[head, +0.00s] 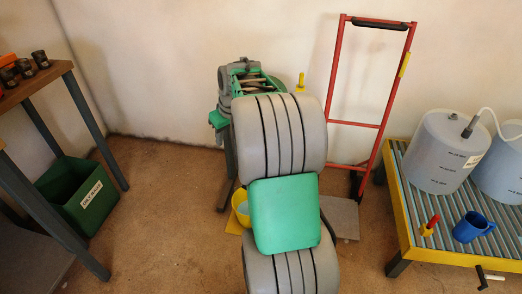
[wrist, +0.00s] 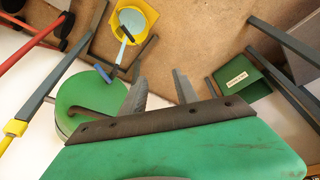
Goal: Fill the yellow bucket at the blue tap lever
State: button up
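The yellow bucket (head: 240,207) stands low on a yellow base, partly hidden behind my arm in the head view. In the wrist view I look down into the bucket (wrist: 121,17); its inside looks pale blue-grey, and I cannot tell whether that is water. A pale spout reaches over it, and the blue tap lever (wrist: 105,74) sits at the spout's near end, beside a round green drum (wrist: 75,101). My gripper (wrist: 155,78) is open and empty, its two grey fingers apart, to the right of the lever in the picture. The lever is hidden in the head view.
A red hand truck (head: 333,75) leans at the wall. A yellow-framed roller table (head: 450,257) at right carries white drums and a blue mug (head: 473,227). A green labelled bin (head: 80,195) stands under the left workbench (head: 35,82). Floor between bin and bucket is clear.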

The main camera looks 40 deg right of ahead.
jog(key=w+d+f+b, duration=0.1)
jog(key=d+f, duration=0.3)
jog(key=d, duration=0.5)
jog(key=d+f+b, duration=0.1)
jog(key=d+f, duration=0.4)
jog(key=d, duration=0.4)
jog(key=shift+t+h, duration=0.3)
jog(key=shift+t, duration=0.1)
jog(key=x, duration=0.2)
jog(key=b+x, duration=0.1)
jog(key=x, duration=0.1)
jog(key=b+x, duration=0.1)
jog(key=x, duration=0.2)
jog(key=shift+w+a, duration=0.1)
jog(key=shift+w, duration=0.2)
jog(key=shift+r, duration=0.1)
jog(key=shift+c, duration=0.3)
grip_shut()
